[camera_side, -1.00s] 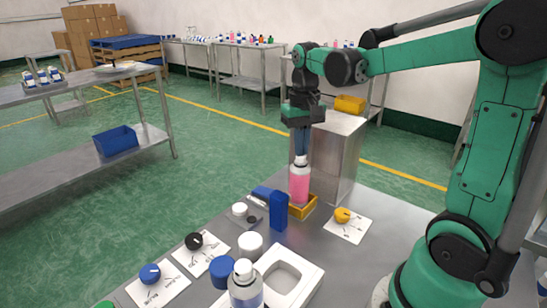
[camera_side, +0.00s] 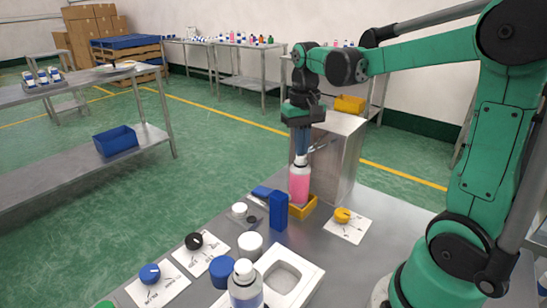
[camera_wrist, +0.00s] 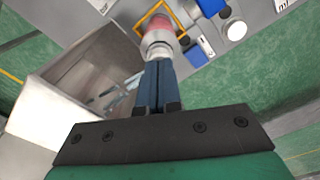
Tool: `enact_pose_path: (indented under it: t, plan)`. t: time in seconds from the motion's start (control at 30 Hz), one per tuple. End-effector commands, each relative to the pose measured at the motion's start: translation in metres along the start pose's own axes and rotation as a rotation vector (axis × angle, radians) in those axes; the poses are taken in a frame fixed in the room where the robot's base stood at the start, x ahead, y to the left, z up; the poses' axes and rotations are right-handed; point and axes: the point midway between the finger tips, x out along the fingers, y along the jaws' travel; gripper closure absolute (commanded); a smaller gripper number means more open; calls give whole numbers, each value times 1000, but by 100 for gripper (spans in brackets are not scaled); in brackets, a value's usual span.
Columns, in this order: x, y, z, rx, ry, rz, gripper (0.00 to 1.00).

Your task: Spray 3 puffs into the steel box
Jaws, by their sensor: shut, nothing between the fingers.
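The pink aerosol can (camera_side: 299,186) with a white top stands upright in a yellow square holder (camera_side: 310,207). In the wrist view, the can (camera_wrist: 157,27) shows beneath my fingers. My gripper (camera_side: 301,154) is shut, pointing down, with its fingertips at the can's top; they appear to touch it. The fingertips also show in the wrist view (camera_wrist: 158,64). The steel box (camera_side: 343,150) stands just behind and right of the can. A pale bluish spray streak (camera_side: 322,145) runs from the can's top toward the box. In the wrist view, bluish streaks (camera_wrist: 118,102) show in the box's open inside.
A blue block (camera_side: 279,212) stands close left of the can. A yellow knob (camera_side: 342,215) on a white card is at the right. Black (camera_side: 194,241) and blue (camera_side: 150,273) knobs, white and blue caps, and another can (camera_side: 245,287) by a white fixture occupy the front.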

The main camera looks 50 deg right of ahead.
Motion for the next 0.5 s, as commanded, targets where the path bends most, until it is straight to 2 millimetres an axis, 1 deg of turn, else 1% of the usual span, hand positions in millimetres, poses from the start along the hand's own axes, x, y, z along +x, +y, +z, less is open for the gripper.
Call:
enact_pose_path:
  t: [0.5]
  plan:
    - [-44, 0, 0, 0, 0, 0, 100]
